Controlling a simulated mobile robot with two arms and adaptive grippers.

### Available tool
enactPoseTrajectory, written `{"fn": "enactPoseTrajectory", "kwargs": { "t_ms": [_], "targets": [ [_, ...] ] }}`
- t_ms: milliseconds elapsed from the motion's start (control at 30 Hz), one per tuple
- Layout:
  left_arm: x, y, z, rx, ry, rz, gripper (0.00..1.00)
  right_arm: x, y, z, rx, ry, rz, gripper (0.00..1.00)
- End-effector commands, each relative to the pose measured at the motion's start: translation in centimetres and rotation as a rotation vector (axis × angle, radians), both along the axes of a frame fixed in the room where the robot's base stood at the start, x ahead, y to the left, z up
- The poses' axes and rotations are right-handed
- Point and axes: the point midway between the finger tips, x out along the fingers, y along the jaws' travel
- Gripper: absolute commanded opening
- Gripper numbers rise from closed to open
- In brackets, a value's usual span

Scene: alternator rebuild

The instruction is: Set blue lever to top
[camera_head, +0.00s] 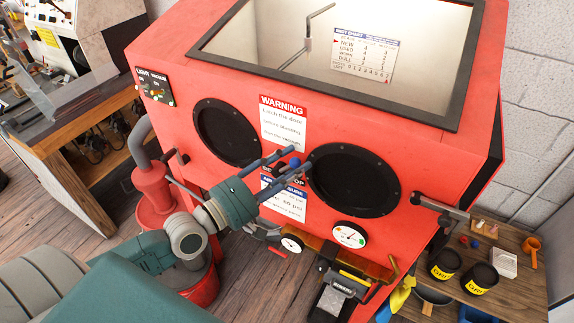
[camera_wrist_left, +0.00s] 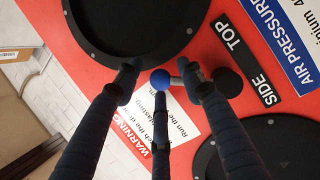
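The blue lever's round blue knob (camera_head: 295,163) is on the front of the red cabinet, between the two black round ports. In the left wrist view the blue knob (camera_wrist_left: 160,78) has a short metal stem on its right, partly hidden behind a finger. Beside it is a black label (camera_wrist_left: 247,62) reading SIDE and TOP. My left gripper (camera_head: 293,167) is at the panel with its fingers spread around the knob. In the wrist view a gap shows on each side between knob and fingers; whether the lower finger touches it I cannot tell. My right gripper is not in view.
A dark round knob (camera_wrist_left: 228,82) sits right of the fingers in the wrist view. The ports (camera_head: 353,181) flank the lever. Gauges (camera_head: 349,234) hang below. A red bucket-like vessel (camera_head: 153,187) stands left; a wooden table (camera_head: 517,291) with black cups stands right.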

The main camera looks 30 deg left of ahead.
Motion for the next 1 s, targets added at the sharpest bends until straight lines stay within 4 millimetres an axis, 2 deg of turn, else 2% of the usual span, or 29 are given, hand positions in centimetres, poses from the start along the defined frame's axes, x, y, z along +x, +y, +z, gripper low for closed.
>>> {"fn": "enactPoseTrajectory", "kwargs": {
  "t_ms": [167, 500, 700, 1000],
  "targets": [
    [-1.2, 0.5, -0.4, 0.003, 0.007, -0.001, 0.39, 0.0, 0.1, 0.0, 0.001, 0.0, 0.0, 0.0],
    [-6.7, 2.8, -0.6, 0.002, 0.008, -0.002, 0.39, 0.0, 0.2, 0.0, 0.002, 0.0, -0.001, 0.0],
    [-9.3, 3.9, -0.6, 0.002, 0.005, 0.0, 0.39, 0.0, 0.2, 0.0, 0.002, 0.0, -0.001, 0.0],
    [-11.0, 4.7, -0.4, 0.001, -0.003, 0.0, 0.39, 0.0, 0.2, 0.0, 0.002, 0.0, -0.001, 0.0]
  ]
}}
